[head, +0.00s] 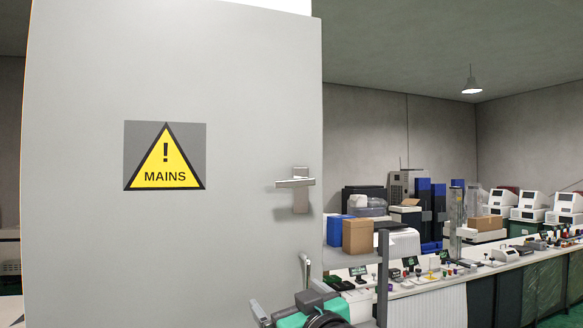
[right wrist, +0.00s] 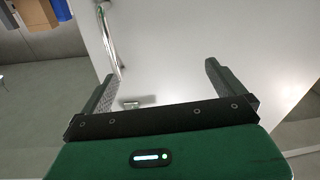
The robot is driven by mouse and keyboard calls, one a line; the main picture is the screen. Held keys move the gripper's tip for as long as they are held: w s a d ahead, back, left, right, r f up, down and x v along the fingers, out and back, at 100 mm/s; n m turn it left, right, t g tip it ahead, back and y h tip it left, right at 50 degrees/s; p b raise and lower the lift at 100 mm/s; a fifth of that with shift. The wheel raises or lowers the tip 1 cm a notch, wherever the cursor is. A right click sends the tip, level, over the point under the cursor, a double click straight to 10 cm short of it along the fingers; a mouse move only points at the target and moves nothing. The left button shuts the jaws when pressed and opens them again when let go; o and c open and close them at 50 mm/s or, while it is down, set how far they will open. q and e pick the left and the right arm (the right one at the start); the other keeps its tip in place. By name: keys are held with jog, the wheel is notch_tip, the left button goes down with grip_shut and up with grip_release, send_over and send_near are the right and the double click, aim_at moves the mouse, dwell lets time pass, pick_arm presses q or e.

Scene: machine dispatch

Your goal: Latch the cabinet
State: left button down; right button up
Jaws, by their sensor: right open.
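The cabinet door (head: 80,110) is a large light grey panel filling the left half of the head view, with a yellow MAINS warning sign (head: 165,157). A silver lever handle (head: 300,190) sits near its right edge, its lever roughly level. A curved metal bar (head: 305,268) shows lower on the door's right side; a similar bar shows in the right wrist view (right wrist: 108,40). My right gripper (head: 284,303) is low in front of the door, below the lever. Its fingers are apart and empty in the right wrist view (right wrist: 160,75), facing the pale panel. My left gripper is out of view.
To the right, a long bench (head: 430,288) carries small parts and white machines (head: 500,203). A cardboard box (head: 357,236) and blue bins stand on a shelf just beyond the door edge. A lamp (head: 471,86) hangs above.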

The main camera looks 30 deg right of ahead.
aim_at(296, 183)
jog(key=s+d+r+m+t+h, duration=0.15)
jog(key=s+r, duration=0.25)
jog(key=r, duration=0.4)
jog(key=s+d+r+t+h, duration=0.1)
jog(key=s+r+t, duration=0.15)
jog(key=r, duration=0.45)
jog(key=shift+y, duration=0.25)
jog(key=p+x, duration=0.6)
jog(key=x, duration=0.6)
jog(key=shift+a+r+p, duration=0.15)
jog(key=shift+p, duration=0.2)
jog(key=shift+w+r, duration=0.1)
jog(key=shift+w, duration=0.55)
jog(key=shift+c, duration=0.2)
